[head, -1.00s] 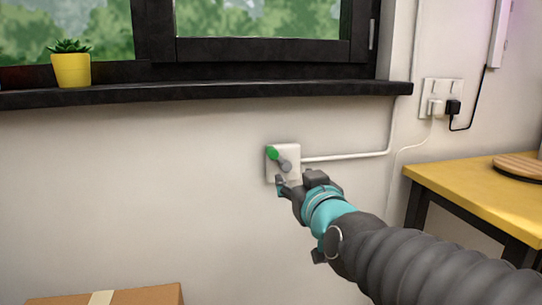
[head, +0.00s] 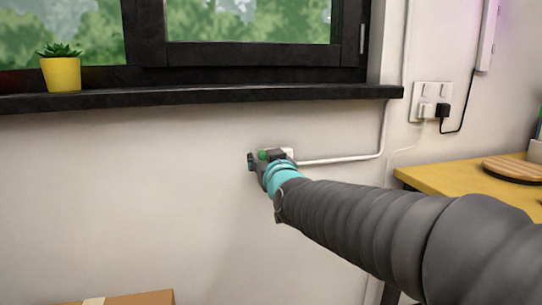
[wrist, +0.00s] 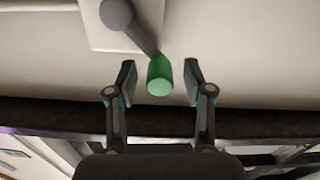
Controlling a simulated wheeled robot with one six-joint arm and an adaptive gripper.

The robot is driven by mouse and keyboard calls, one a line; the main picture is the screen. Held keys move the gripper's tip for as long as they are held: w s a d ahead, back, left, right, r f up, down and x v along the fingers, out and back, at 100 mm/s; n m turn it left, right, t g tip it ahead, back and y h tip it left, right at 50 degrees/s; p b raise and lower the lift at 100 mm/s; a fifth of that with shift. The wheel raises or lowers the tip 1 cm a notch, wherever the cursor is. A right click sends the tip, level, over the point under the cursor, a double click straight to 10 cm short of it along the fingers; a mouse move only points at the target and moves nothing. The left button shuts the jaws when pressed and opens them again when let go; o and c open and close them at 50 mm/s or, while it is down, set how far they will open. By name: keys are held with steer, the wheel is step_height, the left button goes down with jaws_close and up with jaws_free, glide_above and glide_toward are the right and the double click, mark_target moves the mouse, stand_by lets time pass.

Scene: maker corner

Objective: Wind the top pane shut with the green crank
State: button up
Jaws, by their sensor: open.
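The crank's green knob (head: 263,155) shows at my gripper (head: 264,159) in the head view, low on the wall under the window. In the wrist view the green knob (wrist: 160,76) sits between the two open fingertips of my gripper (wrist: 159,82), with a gap on each side. Its grey crank arm (wrist: 143,40) runs to a round grey hub (wrist: 117,14) on a white wall box (wrist: 95,30). My gripper hides most of the box (head: 290,153) in the head view. Only the lower part of the window (head: 250,54) shows; the top pane is out of view.
A black sill (head: 200,99) juts out above the crank, with a yellow plant pot (head: 61,74) on it. A yellow table (head: 450,181) stands at the right, below a wall socket (head: 425,103). A cardboard box (head: 140,298) is at the bottom left. The wall between is clear.

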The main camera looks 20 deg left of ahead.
steer(key=shift+x, duration=1.05)
jaws_close()
steer(key=shift+f, duration=0.1)
